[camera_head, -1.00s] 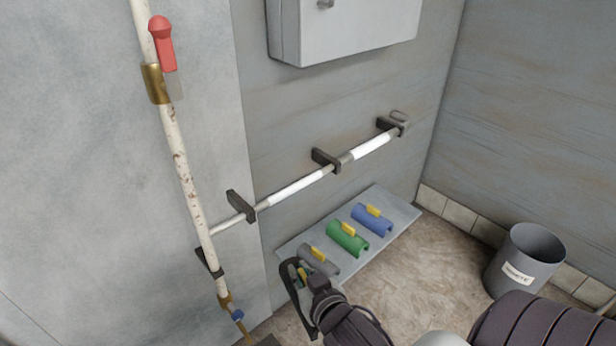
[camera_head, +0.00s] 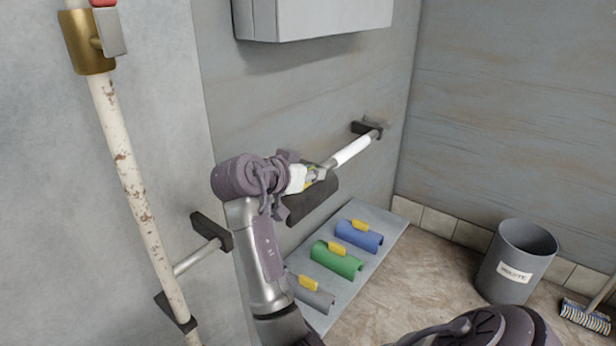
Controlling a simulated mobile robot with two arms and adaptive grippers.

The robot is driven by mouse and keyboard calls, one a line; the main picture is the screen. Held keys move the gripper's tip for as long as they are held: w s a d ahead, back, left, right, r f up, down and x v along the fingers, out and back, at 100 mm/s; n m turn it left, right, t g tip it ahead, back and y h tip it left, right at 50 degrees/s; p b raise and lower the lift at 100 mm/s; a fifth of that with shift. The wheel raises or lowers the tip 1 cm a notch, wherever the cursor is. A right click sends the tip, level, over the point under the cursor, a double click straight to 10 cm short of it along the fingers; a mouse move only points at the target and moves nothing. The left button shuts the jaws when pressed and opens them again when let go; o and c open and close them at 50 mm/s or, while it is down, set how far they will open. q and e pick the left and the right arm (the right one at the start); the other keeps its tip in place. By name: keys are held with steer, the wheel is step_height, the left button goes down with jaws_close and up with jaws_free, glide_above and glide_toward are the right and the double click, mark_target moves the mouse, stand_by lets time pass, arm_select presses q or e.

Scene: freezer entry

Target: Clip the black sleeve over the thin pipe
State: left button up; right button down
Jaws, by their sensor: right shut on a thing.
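My right gripper (camera_head: 303,178) is shut on the yellow grip of the black sleeve (camera_head: 314,202). It holds the sleeve above the shelf, in front of the horizontal pipe's middle part. Whether the sleeve touches the pipe cannot be told. The horizontal pipe is partly hidden by my right arm. Its thin grey left part (camera_head: 198,256) shows beside a dark bracket (camera_head: 211,231). A thicker white stretch (camera_head: 352,150) shows to the right, near another dark bracket (camera_head: 367,129). My left gripper is not in view.
A grey shelf (camera_head: 376,222) holds a blue sleeve (camera_head: 358,237), a green sleeve (camera_head: 335,259) and a grey sleeve (camera_head: 312,294). A rusty vertical pipe (camera_head: 130,180) stands left. A wall box (camera_head: 320,18) hangs above. A waste bin (camera_head: 515,262) stands right on open floor.

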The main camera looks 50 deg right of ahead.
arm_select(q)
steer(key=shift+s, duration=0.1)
arm_select(e)
steer(key=shift+s, duration=0.1)
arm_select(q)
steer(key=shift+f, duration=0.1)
arm_select(e)
steer(key=shift+a+r, duration=0.1)
steer(key=shift+w+a+f, duration=0.2)
steer(key=shift+w, duration=1.3)
steer(key=shift+w+a+f, duration=0.15)
steer(key=shift+w, duration=1.35)
steer(key=shift+w+a+f, duration=0.2)
steer(key=shift+w, duration=1.3)
steer(key=shift+f, duration=0.2)
steer(key=shift+f+b, duration=0.9)
steer(key=shift+f, duration=0.4)
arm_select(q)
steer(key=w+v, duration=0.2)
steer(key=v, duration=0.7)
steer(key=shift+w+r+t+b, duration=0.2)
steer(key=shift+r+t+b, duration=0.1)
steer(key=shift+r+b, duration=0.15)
arm_select(e)
steer(key=shift+f, duration=0.85)
